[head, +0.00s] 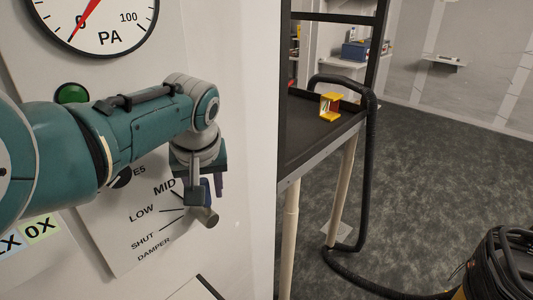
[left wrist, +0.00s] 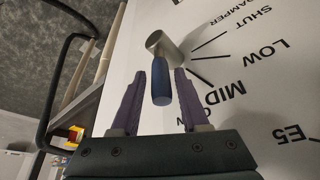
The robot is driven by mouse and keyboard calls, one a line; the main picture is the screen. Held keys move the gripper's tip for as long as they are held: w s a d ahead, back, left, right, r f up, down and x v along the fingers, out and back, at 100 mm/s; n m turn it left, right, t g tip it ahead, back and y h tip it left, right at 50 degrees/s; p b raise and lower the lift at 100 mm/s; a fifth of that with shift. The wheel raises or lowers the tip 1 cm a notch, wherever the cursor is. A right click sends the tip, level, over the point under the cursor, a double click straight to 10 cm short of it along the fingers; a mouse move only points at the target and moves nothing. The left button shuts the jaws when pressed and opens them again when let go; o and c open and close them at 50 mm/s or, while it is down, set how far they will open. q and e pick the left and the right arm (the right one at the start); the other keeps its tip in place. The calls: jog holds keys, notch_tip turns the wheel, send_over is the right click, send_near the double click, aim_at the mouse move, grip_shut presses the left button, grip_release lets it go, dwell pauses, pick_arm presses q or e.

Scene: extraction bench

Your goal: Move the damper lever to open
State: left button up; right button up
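The damper lever has a grey metal head (head: 207,216) and a blue grip (left wrist: 161,84). It stands at the lower right of the white panel, beside the SHUT, LOW and MID marks. My left gripper (left wrist: 158,78) is open, with one purple finger on each side of the blue grip. Gaps show between grip and fingers in the left wrist view. In the head view the left gripper (head: 206,188) hides most of the grip. A further label starting with O is partly hidden by a finger, so I cannot tell which mark the lever points at. My right gripper is not in view.
A pressure gauge (head: 100,20) and a green button (head: 72,94) are on the panel. To the right stands a dark cart (head: 310,135) with a yellow object (head: 330,106) on it. A black hose (head: 371,150) loops down to a vacuum (head: 500,265). Open floor lies beyond.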

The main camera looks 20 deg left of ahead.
pick_arm(q)
jog(key=shift+o, duration=1.2)
jog(key=shift+r, duration=0.1)
jog(key=shift+s+r+p, duration=0.1)
jog(key=shift+r+p, duration=0.15)
jog(key=shift+p, duration=0.05)
jog(key=p+v, duration=0.2)
jog(key=v, duration=0.7)
jog(key=shift+s, duration=0.1)
